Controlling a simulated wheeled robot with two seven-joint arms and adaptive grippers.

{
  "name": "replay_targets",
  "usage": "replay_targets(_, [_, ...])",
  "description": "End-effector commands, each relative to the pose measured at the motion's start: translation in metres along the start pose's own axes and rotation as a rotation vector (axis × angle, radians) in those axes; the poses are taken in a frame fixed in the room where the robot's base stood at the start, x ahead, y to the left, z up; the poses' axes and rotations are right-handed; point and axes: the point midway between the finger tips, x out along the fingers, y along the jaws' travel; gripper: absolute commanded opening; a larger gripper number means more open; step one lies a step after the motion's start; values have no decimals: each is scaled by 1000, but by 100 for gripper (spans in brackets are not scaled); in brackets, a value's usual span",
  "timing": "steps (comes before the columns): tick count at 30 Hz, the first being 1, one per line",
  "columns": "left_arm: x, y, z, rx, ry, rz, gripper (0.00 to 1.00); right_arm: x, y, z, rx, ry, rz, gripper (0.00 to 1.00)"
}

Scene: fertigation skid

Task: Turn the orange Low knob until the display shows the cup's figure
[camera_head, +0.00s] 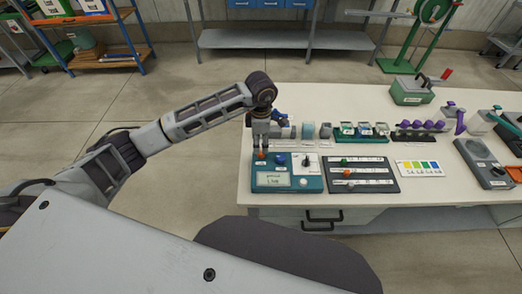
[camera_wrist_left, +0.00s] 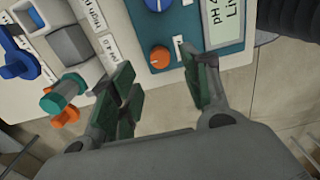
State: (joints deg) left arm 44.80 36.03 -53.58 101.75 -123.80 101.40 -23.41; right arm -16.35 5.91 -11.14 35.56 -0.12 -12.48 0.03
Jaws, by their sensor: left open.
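The orange knob (camera_head: 261,155) sits at the back left of a teal meter box (camera_head: 312,184). It also shows in the left wrist view (camera_wrist_left: 160,57). My left gripper (camera_head: 261,146) points down over the orange knob. In the left wrist view its open fingers (camera_wrist_left: 155,64) stand either side of the knob, apart from it. My right gripper is not in view.
A blue knob (camera_wrist_left: 157,4) sits near the orange one. A black slider panel (camera_head: 362,184) stands right of the meter. A teal-and-orange piece (camera_wrist_left: 62,95) lies near the left finger.

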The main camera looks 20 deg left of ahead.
Motion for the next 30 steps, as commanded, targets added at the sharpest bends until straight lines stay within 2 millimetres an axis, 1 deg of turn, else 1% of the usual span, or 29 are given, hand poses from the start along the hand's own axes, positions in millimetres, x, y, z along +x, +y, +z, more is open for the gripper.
replay_targets(1, [8,-1,0,0,1,-3,47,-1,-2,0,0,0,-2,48])
replay_targets(6, [29,-1,0,-1,0,-3,47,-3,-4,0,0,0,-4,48])
replay_targets(12, [49,0,0,0,-1,-2,47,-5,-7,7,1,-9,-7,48])
replay_targets(18, [58,0,0,0,0,0,47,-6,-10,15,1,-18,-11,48])
replay_targets(26, [58,0,0,0,0,0,47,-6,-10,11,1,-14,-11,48])
replay_targets(27, [58,0,0,0,0,0,46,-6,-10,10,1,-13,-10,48])
replay_targets(30, [58,0,0,0,0,0,33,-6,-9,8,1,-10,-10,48])
